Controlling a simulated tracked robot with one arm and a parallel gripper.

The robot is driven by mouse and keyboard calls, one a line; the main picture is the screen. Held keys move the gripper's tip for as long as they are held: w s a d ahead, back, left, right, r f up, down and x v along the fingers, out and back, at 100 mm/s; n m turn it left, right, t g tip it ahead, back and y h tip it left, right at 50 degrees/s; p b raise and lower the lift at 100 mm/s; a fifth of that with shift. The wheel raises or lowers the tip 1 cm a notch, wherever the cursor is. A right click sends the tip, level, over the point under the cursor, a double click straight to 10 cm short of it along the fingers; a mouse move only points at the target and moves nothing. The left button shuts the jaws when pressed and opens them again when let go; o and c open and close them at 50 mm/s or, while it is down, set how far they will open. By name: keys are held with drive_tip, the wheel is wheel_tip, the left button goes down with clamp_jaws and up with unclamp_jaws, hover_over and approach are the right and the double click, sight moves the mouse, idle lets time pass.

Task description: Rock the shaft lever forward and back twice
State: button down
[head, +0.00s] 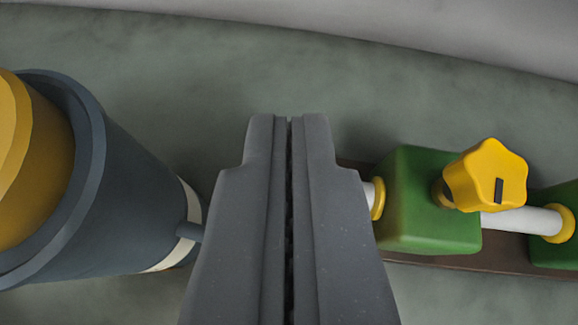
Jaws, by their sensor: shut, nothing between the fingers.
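My gripper (289,122) is shut and empty, its two grey fingers pressed together in the middle of the head view. I cannot make out a shaft lever for certain. A short grey peg (189,231) sticks out beside the left finger, near the narrow end of a dark blue-grey tapered body (125,195). A yellow lobed knob (486,175) with a black mark sits on a green block (425,205) to the right. The fingers hide what lies behind them, including part of the white shaft (515,219) line.
A large yellow rounded part (35,165) sits in the tapered body's wide end at the left edge. Yellow rings (560,223) and a second green block (560,250) stand at the right, on a brown base (470,265). The mottled grey-green surface (290,65) ahead is clear.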

drive_tip(key=shift+w+f+p, duration=0.2)
drive_tip(key=shift+w+p, duration=0.45)
drive_tip(key=shift+f+p, duration=0.8)
drive_tip(key=shift+f, duration=0.2)
drive_tip(key=shift+s+d+f, duration=0.15)
drive_tip(key=shift+s+f, duration=0.05)
drive_tip(key=shift+s, duration=0.35)
drive_tip(key=shift+s+d+f, duration=0.1)
drive_tip(key=shift+s+f, duration=0.05)
drive_tip(key=shift+s, duration=0.4)
